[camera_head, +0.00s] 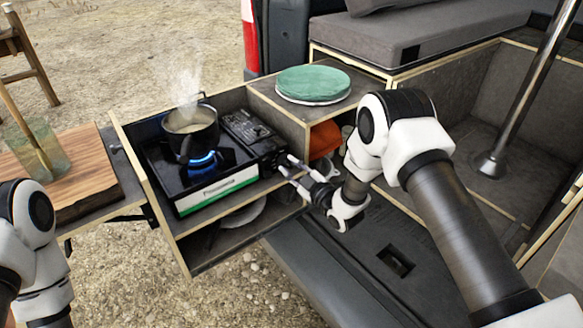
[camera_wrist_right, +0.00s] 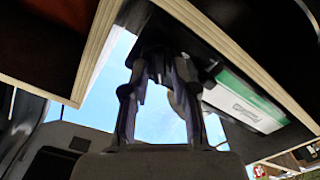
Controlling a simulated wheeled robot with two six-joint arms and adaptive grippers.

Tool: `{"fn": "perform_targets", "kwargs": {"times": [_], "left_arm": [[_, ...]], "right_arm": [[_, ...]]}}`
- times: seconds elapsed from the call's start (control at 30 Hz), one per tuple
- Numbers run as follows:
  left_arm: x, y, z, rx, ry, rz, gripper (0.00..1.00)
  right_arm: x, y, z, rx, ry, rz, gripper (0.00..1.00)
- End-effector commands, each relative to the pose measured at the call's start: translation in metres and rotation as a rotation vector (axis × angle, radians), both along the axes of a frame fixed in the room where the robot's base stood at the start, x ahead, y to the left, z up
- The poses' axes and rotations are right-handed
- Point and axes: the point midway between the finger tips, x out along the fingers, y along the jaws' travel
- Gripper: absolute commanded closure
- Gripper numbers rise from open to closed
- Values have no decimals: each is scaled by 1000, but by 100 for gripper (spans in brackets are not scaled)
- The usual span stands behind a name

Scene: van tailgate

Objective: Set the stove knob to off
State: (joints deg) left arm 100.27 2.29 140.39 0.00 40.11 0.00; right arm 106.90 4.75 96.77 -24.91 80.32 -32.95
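A black portable stove (camera_head: 215,190) with a white and green front sits in the pull-out kitchen box. A blue flame (camera_head: 205,160) burns under a steaming dark pot (camera_head: 191,130). My right gripper (camera_head: 287,165) is at the stove's right front end, its two fingers apart and pointing at it. I cannot make out the knob clearly; the fingers are close to where the stove's front panel ends. In the right wrist view the fingers (camera_wrist_right: 160,80) stand apart, with the stove's green and white front (camera_wrist_right: 243,101) beside them. My left gripper is out of view.
Green plates (camera_head: 312,82) lie on the box's right top, above a cubby with an orange item (camera_head: 324,139). A wooden board (camera_head: 60,165) with a glass jar (camera_head: 36,150) is at the left. A metal post (camera_head: 525,90) stands at the right.

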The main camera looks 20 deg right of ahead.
Motion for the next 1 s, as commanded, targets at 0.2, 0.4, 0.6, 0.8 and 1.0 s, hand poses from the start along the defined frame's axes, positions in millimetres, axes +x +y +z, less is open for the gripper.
{"fn": "perform_targets", "kwargs": {"times": [0.2, 0.4, 0.6, 0.8, 1.0], "left_arm": [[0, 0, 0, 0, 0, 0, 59], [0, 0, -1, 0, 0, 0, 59], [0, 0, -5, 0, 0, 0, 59], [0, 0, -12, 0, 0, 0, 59], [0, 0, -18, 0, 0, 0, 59]], "right_arm": [[0, 0, 0, 0, 0, 0, 100], [0, 0, -1, 17, 7, 1, 100], [0, -1, -1, 84, 31, 1, 100], [0, -1, -1, 207, 76, 1, 100], [0, -2, -2, 354, 131, 0, 100]]}}
